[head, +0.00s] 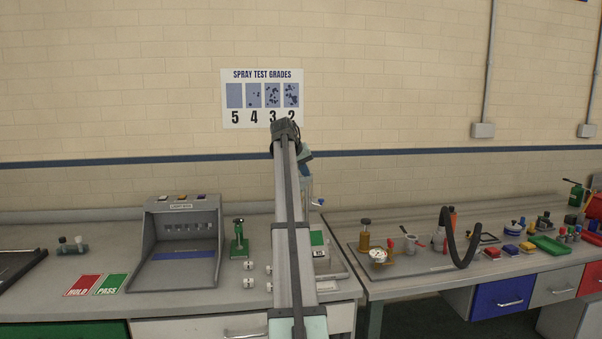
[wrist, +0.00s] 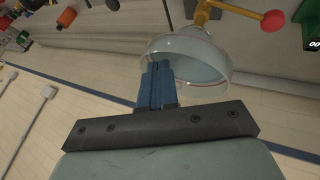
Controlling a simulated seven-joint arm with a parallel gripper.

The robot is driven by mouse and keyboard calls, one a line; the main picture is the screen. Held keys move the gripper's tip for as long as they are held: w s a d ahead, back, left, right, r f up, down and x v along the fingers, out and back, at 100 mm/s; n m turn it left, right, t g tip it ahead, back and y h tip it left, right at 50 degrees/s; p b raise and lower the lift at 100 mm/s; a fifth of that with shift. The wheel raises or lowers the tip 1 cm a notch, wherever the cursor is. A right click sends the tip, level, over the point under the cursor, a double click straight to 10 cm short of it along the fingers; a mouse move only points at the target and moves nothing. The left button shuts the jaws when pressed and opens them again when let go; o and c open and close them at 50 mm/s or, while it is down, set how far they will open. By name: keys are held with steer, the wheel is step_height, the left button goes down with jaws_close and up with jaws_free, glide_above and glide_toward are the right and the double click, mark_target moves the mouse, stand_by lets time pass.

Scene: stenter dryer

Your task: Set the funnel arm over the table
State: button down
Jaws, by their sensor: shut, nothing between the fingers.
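In the wrist view a clear glass funnel (wrist: 205,62) shows just beyond my gripper. A yellow-orange arm piece (wrist: 203,12) and a rod with a red knob (wrist: 273,22) are at its far side. My gripper (wrist: 158,72) has two blue fingers pressed together, empty, overlapping the funnel's near left side in the picture. I cannot tell whether they touch the glass. The table under the funnel cannot be made out.
A green-faced instrument (head: 318,240) stands just right of my arm. A grey cabinet (head: 181,240) and a green stand (head: 239,240) are to the left. On the right bench a black curved strip (head: 461,250) stands up among small tools.

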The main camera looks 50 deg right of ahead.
steer(key=s+d+n+t, duration=0.1)
steer(key=s+d+n, duration=0.1)
steer(key=s+d, duration=0.2)
steer(key=shift+s+n+t, duration=0.3)
steer(key=shift+n+t, duration=0.1)
steer(key=shift+r, duration=0.1)
steer(key=v, duration=1)
